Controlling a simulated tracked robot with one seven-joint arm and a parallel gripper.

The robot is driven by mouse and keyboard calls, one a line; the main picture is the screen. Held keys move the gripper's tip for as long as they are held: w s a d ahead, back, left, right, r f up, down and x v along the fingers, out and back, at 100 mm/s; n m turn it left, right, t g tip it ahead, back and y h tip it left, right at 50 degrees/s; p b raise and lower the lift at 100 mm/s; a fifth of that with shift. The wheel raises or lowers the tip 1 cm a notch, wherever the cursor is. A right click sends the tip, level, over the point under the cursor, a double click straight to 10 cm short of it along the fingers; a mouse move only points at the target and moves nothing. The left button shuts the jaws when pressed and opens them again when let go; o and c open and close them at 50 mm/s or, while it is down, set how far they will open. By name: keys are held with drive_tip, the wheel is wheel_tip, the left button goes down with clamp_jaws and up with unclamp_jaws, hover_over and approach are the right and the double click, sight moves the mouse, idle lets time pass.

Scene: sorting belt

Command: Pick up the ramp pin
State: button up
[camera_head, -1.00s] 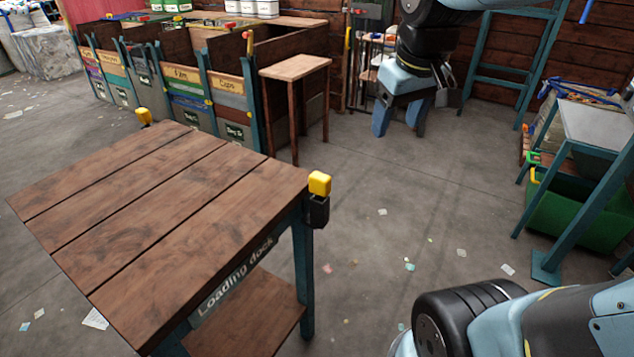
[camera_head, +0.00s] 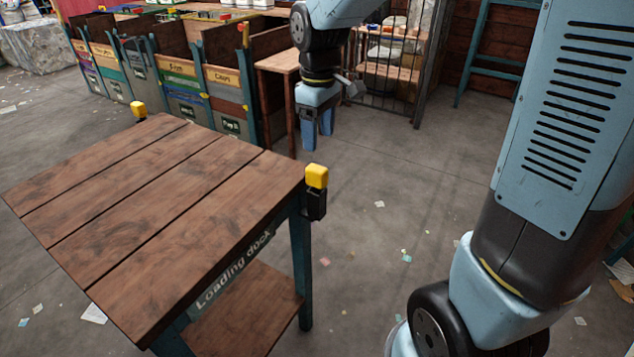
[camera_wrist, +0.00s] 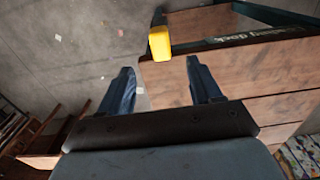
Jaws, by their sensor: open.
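A yellow-capped pin in a black holder (camera_head: 316,176) stands at the right corner of the wooden loading dock table (camera_head: 160,215). A second yellow cap (camera_head: 138,109) is at the far left corner. No label tells which is the ramp pin. My gripper (camera_head: 317,135) hangs fingers down beyond the right corner, apart from the pin. In the wrist view my gripper (camera_wrist: 160,68) is open and empty. The right corner's yellow cap (camera_wrist: 160,42) shows ahead between the lines of its two fingers, not touching them.
Labelled sorting bins (camera_head: 190,90) stand behind the table. A small wooden side table (camera_head: 278,62) is close behind my gripper. My own arm covers the right side of the head view.

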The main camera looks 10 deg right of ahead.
sight(317, 168)
wheel_tip(317, 168, down, 6)
drive_tip(key=shift+r, duration=0.1)
drive_tip(key=shift+w+a+f, duration=0.1)
drive_tip(key=shift+f, duration=1.25)
drive_tip(key=shift+w+a+f, duration=0.1)
drive_tip(key=shift+f, duration=1.25)
drive_tip(key=shift+c, duration=0.2)
clamp_jaws()
